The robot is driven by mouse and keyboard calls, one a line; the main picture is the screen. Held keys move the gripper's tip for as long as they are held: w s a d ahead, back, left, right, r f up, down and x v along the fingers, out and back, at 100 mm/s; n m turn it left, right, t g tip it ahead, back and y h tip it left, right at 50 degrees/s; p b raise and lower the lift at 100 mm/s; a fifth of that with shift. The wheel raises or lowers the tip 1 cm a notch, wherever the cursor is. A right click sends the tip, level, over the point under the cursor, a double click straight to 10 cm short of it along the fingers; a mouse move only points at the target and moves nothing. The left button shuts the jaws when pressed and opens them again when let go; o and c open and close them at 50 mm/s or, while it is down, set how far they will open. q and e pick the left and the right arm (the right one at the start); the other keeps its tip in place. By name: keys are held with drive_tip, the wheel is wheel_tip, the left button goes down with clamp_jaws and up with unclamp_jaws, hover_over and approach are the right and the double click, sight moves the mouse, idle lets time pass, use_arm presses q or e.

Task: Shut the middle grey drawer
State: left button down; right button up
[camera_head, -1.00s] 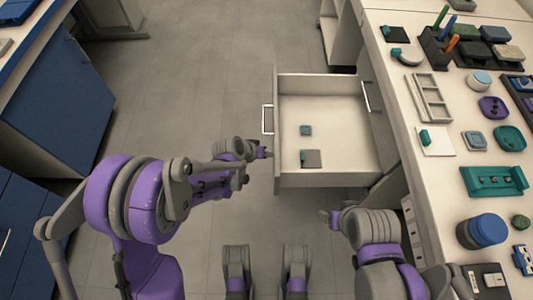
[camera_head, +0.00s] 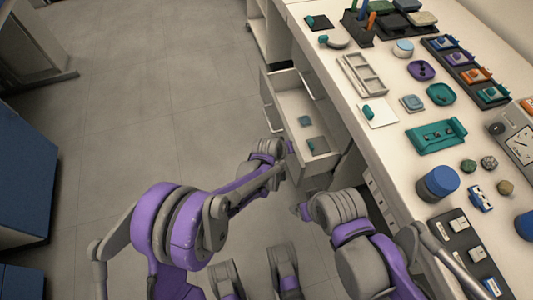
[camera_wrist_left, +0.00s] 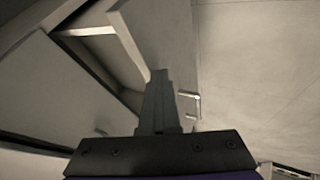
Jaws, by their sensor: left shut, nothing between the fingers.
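The grey drawer (camera_head: 312,103) stands partly open from the cabinet under the white bench in the head view. Its front panel (camera_head: 276,108) faces left and carries a bar handle (camera_head: 267,118). The handle (camera_wrist_left: 190,101) also shows in the left wrist view, right of my fingers. My left gripper (camera_head: 287,147) is shut and empty at the near part of the drawer front. In the left wrist view its fingers (camera_wrist_left: 158,82) lie against or very close to the front panel (camera_wrist_left: 160,35); contact is unclear. My right gripper (camera_head: 301,211) is low beside the bench, its fingers too small to read.
Small teal-topped items (camera_head: 305,121) lie in the drawer. The bench top (camera_head: 335,120) holds trays, a blue-lidded jar (camera_head: 438,184) and several small parts. Open floor (camera_head: 170,110) lies left of the drawer. A blue cabinet (camera_head: 28,175) stands at far left.

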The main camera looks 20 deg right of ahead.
use_arm(q)
drive_tip(key=d, duration=1.1)
drive_tip(key=shift+p, duration=0.3)
